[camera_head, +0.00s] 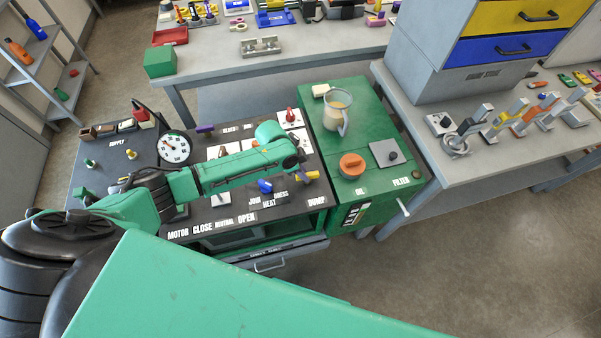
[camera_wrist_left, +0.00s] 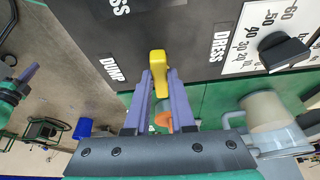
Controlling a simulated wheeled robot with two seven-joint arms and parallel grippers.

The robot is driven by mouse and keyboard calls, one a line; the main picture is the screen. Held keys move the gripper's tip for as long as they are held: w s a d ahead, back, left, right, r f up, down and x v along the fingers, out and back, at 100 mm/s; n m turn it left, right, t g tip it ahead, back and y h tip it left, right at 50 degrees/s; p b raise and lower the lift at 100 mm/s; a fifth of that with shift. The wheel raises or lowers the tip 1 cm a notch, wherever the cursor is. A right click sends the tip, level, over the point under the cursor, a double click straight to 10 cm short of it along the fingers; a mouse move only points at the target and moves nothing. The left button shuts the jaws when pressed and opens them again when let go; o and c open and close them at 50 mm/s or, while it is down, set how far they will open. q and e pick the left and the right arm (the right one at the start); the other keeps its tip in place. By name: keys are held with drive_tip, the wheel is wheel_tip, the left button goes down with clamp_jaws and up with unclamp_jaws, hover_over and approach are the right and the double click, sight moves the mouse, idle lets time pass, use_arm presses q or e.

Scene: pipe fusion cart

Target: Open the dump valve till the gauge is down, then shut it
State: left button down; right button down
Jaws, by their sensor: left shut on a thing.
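The dump valve has a small yellow handle (camera_wrist_left: 158,72) beside the DUMP label in the left wrist view. My left gripper (camera_wrist_left: 158,82) is shut on this handle, with its purple fingers on either side of it.
Right of the panel is a green tank top (camera_head: 370,122) with a clear jug (camera_head: 337,118) and an orange cap (camera_head: 352,165). A blue knob (camera_head: 265,186) sits left of my gripper. A grey bench (camera_head: 455,170) stands further right.

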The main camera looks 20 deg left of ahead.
use_arm(q)
drive_tip(key=shift+w+m+g+h+b, duration=0.3)
drive_tip(key=shift+w+m+g+b, duration=0.15)
drive_tip(key=shift+m+b, duration=0.5)
drive_tip(key=shift+w+m+b, duration=0.1)
drive_tip(key=shift+m+b, duration=0.2)
drive_tip(key=shift+m, duration=0.25)
drive_tip(key=m+g+b, duration=0.1)
drive_tip(key=m+b, duration=0.1)
drive_tip(key=m+g+b, duration=0.1)
drive_tip(key=m+b, duration=0.1)
drive_tip(key=m+g+b, duration=0.1)
drive_tip(key=m+b, duration=0.2)
drive_tip(key=shift+w+d+f, duration=0.1)
drive_tip(key=shift+w+d, duration=0.1)
drive_tip(key=shift+d, duration=0.05)
drive_tip(key=m+g+b, duration=0.1)
drive_tip(key=m+b, duration=0.1)
drive_tip(key=m, duration=0.1)
drive_tip(key=shift+d+m+y+b, duration=0.1)
drive_tip(key=shift+m+y+b, duration=0.2)
drive_tip(key=shift+y, duration=0.1)
drive_tip(key=shift+w+m+g+y+b, duration=0.1)
drive_tip(key=shift+m+g+y+b, duration=0.25)
drive_tip(key=shift+m+b, duration=0.55)
drive_tip(key=shift+m, duration=0.3)
